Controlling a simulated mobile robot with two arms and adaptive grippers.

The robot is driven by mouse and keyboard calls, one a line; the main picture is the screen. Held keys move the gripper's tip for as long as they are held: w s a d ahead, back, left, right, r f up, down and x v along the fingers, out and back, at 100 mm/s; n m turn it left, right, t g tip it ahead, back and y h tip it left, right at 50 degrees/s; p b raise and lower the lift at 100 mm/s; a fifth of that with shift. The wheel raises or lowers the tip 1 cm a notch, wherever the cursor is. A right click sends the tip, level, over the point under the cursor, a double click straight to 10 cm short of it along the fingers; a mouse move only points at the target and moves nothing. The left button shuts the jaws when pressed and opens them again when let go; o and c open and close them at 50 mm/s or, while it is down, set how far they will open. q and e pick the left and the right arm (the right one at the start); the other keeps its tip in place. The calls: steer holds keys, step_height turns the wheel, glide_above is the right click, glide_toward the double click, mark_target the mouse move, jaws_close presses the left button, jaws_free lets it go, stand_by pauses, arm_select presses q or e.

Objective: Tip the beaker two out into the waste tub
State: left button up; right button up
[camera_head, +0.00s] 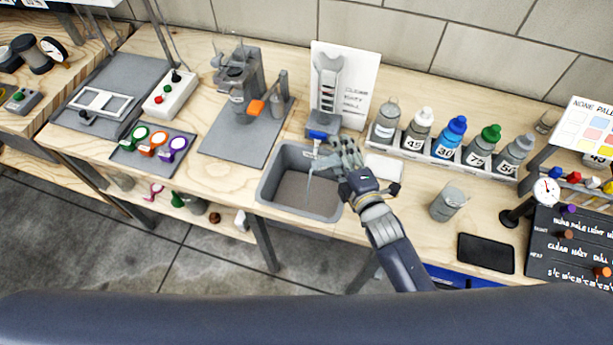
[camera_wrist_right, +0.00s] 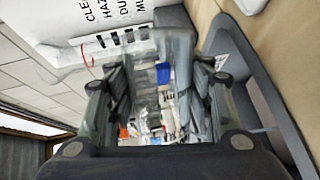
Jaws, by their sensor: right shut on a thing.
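The grey waste tub (camera_head: 300,203) is set at the bench's front edge, left of my right arm. My right gripper (camera_head: 340,156) is over the tub's right back corner, shut on a clear beaker. The beaker (camera_wrist_right: 152,88) shows between the fingers in the right wrist view, and looks tilted toward the tub. A thin pale streak (camera_head: 310,174) hangs below it over the tub. I cannot read a number on the beaker, and the fingers hide much of it. Another clear beaker (camera_head: 447,204) stands upright on the bench to the right. My left gripper is not in view.
A grey stand with a white card (camera_head: 356,84) rises behind the tub. A rack of labelled bottles (camera_head: 450,140) stands to the right. A press on a grey mat (camera_head: 222,142) is left of the tub. A black pad (camera_head: 486,253) lies at the front right.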

mark_target(327, 157)
steer(key=shift+s+a+f+n, duration=0.1)
steer(key=shift+a+f+n, duration=0.05)
steer(key=shift+n, duration=0.35)
steer(key=shift+a+f+n, duration=0.1)
steer(key=shift+a+n, duration=0.05)
steer(key=shift+n, duration=0.35)
stand_by(1.0)
steer(key=shift+s+a+r+n+h, duration=0.1)
steer(key=shift+a+r+n+h, duration=0.3)
steer(key=shift+n, duration=0.3)
stand_by(0.6)
steer(key=shift+s+a+r+n, duration=0.1)
steer(key=shift+a+r+n, duration=0.2)
steer(key=shift+r+n, duration=0.3)
stand_by(0.8)
steer(key=shift+s+a+r+n+t+h+b, duration=0.25)
steer(key=shift+a+n+b, duration=0.2)
steer(key=shift+n, duration=0.35)
steer(key=shift+s+a+r+n+t+h+b, duration=0.15)
steer(key=shift+a+r+n+h+b, duration=0.15)
steer(key=shift+a+n, duration=0.35)
stand_by(1.8)
